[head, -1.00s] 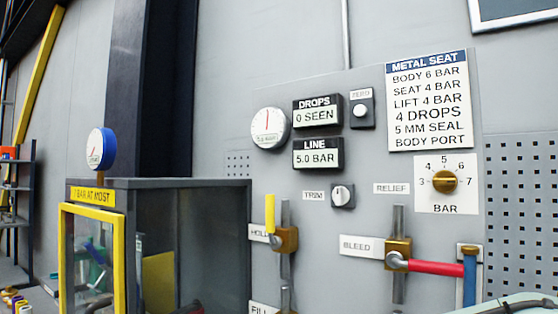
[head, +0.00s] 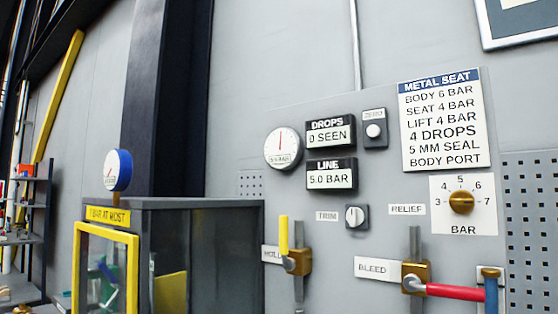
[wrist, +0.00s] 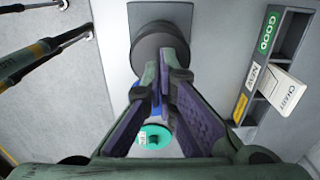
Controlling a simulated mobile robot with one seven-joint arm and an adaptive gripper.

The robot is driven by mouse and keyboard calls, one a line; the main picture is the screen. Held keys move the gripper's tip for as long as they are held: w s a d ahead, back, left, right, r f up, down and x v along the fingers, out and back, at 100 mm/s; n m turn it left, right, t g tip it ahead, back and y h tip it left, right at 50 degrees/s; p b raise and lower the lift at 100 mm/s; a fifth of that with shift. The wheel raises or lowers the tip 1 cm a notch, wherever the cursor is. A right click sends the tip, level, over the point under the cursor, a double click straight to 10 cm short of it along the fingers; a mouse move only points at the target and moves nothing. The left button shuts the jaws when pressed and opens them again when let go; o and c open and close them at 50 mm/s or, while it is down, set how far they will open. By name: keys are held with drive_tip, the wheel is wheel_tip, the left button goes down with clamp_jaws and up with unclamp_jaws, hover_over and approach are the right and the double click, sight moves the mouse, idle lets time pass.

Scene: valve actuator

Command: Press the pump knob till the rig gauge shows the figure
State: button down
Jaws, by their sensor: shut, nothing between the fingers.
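My gripper (wrist: 161,82) is shut and empty in the wrist view, its fingers pointing at a dark round knob-like part (wrist: 156,45) on a dark square plate. The fingertips overlap this part in the picture; I cannot tell whether they touch it. It may be the pump knob, but no label shows. In the head view a white dial gauge (head: 282,149) is on the grey panel, its needle pointing about straight up. A blue-rimmed gauge (head: 118,170) stands on the cabinet; its reading is too small to tell. I cannot tell which is the rig gauge. My gripper is outside the head view.
The LINE display (head: 331,174) reads 5.0 BAR and the DROPS display (head: 331,133) 0 SEEN. A METAL SEAT card (head: 444,122) lists figures. A brass relief knob (head: 461,202) and a red bleed lever (head: 455,292) project from the panel. A compartmented rack (wrist: 276,75) is right of my gripper.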

drive_tip(key=shift+f, duration=0.1)
drive_tip(key=shift+f+b, duration=1.2)
drive_tip(key=shift+f, duration=1.4)
drive_tip(key=shift+r, duration=0.1)
wheel_tip(320, 180, up, 3)
drive_tip(key=p, duration=0.2)
drive_tip(key=shift+p, duration=0.35)
drive_tip(key=shift+r, duration=1.1)
drive_tip(key=shift+r, duration=0.15)
drive_tip(key=shift+r, duration=2.4)
